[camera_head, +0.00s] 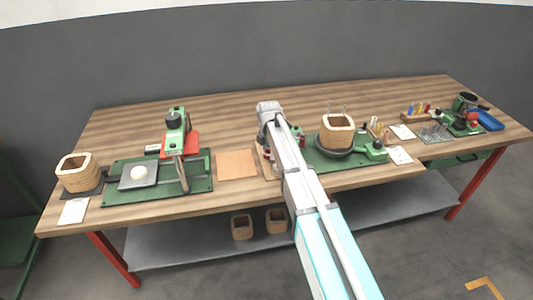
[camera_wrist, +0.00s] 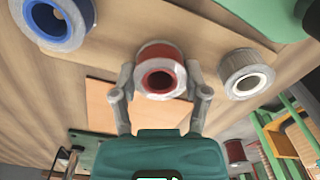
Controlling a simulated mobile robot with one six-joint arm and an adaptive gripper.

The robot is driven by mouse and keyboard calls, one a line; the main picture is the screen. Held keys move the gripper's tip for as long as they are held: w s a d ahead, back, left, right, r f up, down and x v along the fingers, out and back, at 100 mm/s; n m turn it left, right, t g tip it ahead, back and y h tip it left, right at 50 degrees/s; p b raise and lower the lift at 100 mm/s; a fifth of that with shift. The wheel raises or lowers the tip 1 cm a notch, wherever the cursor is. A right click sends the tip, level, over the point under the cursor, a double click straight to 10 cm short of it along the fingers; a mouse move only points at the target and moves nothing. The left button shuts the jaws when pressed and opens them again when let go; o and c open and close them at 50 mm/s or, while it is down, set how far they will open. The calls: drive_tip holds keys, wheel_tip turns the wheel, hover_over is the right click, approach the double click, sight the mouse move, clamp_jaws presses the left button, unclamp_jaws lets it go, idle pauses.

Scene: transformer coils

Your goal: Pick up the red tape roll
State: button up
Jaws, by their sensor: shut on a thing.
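The red tape roll (camera_wrist: 160,70) is in the upper middle of the wrist view, its round hole facing the camera. My gripper (camera_wrist: 160,77) has one finger on each side of it and is shut on it. Wood table surface lies behind the roll; whether the roll touches it or is raised, I cannot tell. In the head view my arm hides the gripper and this roll.
A blue tape roll (camera_wrist: 60,22) is to the left and a white tape roll (camera_wrist: 246,73) to the right of my gripper. In the head view, a wooden coil (camera_head: 337,131) stands on a green base right of my arm. A tan board (camera_head: 237,164) lies left of it.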

drive_tip(key=shift+r+p, duration=0.6)
drive_tip(key=shift+r, duration=0.2)
drive_tip(key=s+d+r+p, duration=0.4)
drive_tip(key=s+r+p, duration=0.6)
drive_tip(key=s, duration=0.3)
drive_tip(key=shift+s+r+p, duration=0.2)
drive_tip(key=shift+r+p, duration=0.2)
drive_tip(key=shift+w+d, duration=0.1)
